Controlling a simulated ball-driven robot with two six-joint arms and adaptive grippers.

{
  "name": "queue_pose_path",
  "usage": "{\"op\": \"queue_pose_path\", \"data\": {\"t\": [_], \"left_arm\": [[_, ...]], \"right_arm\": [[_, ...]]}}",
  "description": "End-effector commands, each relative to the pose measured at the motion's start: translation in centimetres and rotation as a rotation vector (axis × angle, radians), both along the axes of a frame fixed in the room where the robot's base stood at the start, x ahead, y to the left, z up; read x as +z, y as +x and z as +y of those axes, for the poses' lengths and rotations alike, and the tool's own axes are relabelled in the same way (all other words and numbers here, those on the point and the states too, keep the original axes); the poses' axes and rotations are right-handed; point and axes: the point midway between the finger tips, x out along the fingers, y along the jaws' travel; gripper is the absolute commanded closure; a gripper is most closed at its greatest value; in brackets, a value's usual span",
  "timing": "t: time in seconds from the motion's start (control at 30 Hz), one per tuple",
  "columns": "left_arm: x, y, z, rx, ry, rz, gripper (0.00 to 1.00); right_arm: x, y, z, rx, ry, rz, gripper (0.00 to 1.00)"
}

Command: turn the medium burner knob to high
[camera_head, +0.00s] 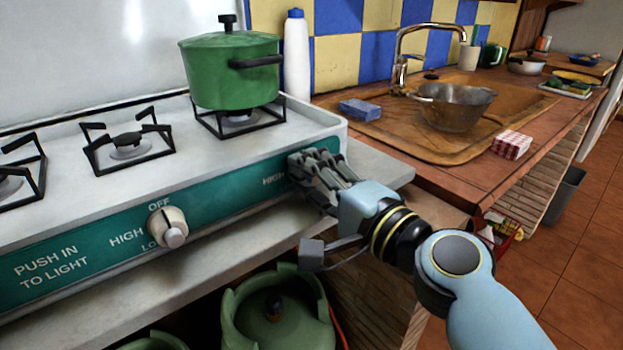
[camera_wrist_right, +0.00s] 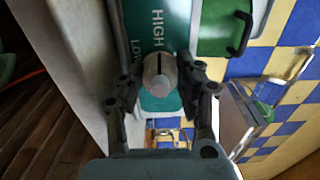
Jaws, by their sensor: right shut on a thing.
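My right gripper (camera_head: 303,167) is at the right end of the stove's green front panel (camera_head: 215,197). It is shut on a round pale knob, which the gripper hides in the head view. In the wrist view, the fingers of my right gripper (camera_wrist_right: 162,88) are on both sides of this knob (camera_wrist_right: 158,72). A dark line crosses the knob's face, and the words HIGH and LOW show beside it. Another cream knob (camera_head: 169,228) sits farther left on the panel, under the word OFF. My left gripper is in neither view.
A green pot (camera_head: 232,70) stands on the right burner. Bare burners (camera_head: 128,146) are to its left. A white bottle (camera_head: 296,58) is behind the stove's right end. A green gas cylinder (camera_head: 275,318) is below, and a wooden sink counter (camera_head: 450,150) is to the right.

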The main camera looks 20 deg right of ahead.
Motion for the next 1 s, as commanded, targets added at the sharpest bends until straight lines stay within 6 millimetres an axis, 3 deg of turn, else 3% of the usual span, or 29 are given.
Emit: {"op": "queue_pose_path", "data": {"t": [0.37, 0.4, 0.57, 1.0], "left_arm": [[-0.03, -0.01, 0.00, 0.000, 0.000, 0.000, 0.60], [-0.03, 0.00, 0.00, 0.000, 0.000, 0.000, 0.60], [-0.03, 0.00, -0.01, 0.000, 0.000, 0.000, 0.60], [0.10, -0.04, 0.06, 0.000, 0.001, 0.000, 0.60]], "right_arm": [[-0.18, -0.06, 0.05, 0.003, -0.003, 0.003, 0.97], [-0.18, -0.06, 0.05, 0.003, -0.003, 0.003, 0.61], [-0.18, -0.06, 0.04, 0.002, -0.003, 0.003, 0.42], [-0.34, -0.11, 0.05, 0.003, 0.005, 0.010, 0.42]]}}
